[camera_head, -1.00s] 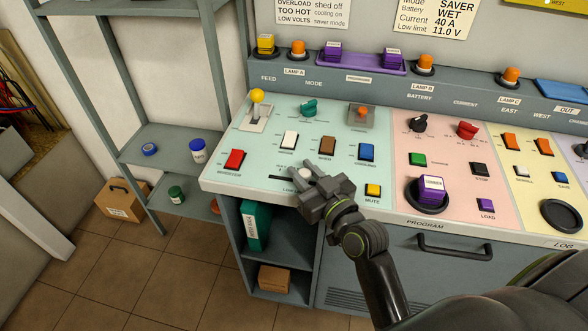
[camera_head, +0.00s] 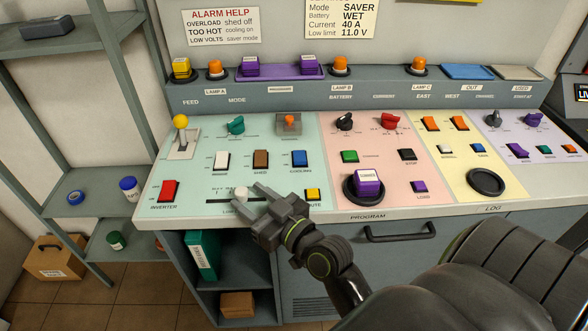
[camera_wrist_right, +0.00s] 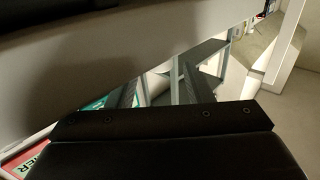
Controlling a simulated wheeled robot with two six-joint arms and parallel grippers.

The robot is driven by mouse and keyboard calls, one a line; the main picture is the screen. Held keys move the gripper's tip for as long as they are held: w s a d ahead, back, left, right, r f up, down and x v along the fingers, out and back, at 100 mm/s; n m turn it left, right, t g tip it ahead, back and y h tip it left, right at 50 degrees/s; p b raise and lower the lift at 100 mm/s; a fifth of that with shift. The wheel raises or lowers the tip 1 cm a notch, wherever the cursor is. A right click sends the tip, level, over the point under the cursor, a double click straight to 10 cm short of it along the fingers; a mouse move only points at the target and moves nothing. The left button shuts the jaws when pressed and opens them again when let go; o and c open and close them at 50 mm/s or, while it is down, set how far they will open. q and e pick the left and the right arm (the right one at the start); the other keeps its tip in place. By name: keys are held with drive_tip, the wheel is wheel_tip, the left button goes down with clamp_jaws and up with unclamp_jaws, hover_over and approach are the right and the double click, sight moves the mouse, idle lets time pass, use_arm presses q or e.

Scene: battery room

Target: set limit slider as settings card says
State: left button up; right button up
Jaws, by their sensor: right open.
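The limit slider's pale knob (camera_head: 241,193) stands near the middle of its dark slot (camera_head: 220,201), at the front of the green panel. My right gripper (camera_head: 249,197) is open at the knob, with its fingers reaching in from the right. In the right wrist view a pale round piece, seemingly the knob (camera_wrist_right: 158,84), shows between the spread fingers; I cannot tell if they touch it. The settings card (camera_head: 342,18) on the wall reads Mode SAVER, Battery WET, Current 40 A, Low limit 11.0 V. The gripper hides part of the slider's label and scale. My left gripper is not in view.
The red inverter switch (camera_head: 169,190) lies left of the slot and the yellow mute button (camera_head: 312,195) right of it. White, brown and blue rockers stand behind. A yellow-knobbed lever (camera_head: 181,122) is at back left.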

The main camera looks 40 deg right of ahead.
drive_tip(key=s+d, duration=0.2)
drive_tip(key=s, duration=1.1)
drive_tip(key=shift+s+d+b, duration=0.25)
drive_tip(key=shift+d+b, duration=0.05)
drive_tip(key=shift+b, duration=0.05)
